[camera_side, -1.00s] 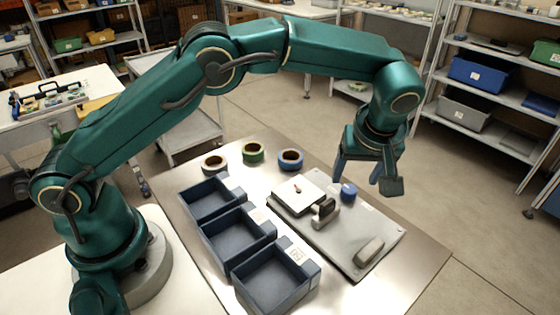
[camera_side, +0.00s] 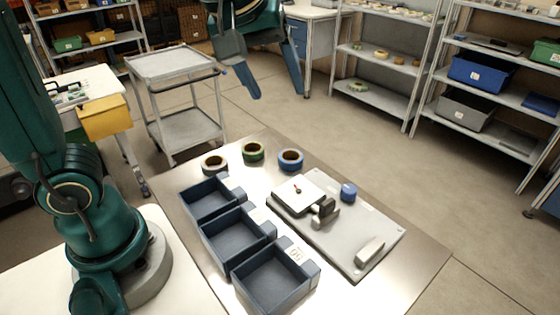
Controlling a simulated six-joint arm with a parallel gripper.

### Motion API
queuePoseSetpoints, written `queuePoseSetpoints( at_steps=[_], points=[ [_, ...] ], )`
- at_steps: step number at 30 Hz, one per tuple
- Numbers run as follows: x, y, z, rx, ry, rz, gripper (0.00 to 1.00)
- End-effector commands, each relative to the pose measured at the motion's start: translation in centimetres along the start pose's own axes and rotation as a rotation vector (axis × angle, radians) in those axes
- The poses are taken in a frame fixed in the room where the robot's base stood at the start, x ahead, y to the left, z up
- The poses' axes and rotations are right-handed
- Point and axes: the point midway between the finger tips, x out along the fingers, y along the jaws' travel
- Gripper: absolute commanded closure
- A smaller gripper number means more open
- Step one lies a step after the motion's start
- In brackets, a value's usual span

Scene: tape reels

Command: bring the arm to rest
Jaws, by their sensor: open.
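My gripper (camera_side: 270,80) hangs at the top middle of the side view, high above the work table. Its two blue fingers are spread apart with nothing between them. My upper arm rises out of the picture at the left. Three tape reels stand at the back of the table: a dark one (camera_side: 215,171), a green one (camera_side: 253,158) and a blue one (camera_side: 291,166). They are apart from each other and well clear of my gripper.
Three blue bins, back (camera_side: 188,212), middle (camera_side: 205,240) and front (camera_side: 238,279), line the table's left side. A grey board (camera_side: 340,245) bears a white square plate (camera_side: 287,190), a blue cylinder (camera_side: 348,192) and a grey block (camera_side: 369,252). A trolley (camera_side: 170,68) and shelves stand behind.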

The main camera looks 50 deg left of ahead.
Motion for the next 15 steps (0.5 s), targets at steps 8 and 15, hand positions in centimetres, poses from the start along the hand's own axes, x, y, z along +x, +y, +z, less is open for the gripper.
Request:
queuePoseSetpoints(
  at_steps=[8, 15],
  points=[
    [-1.9, -6.0, 4.8, 0.235, 0.008, 0.076, 0.3],
    [0.0, -9.1, 10.0, 0.527, -0.025, 0.118, 0.3]
  ],
)
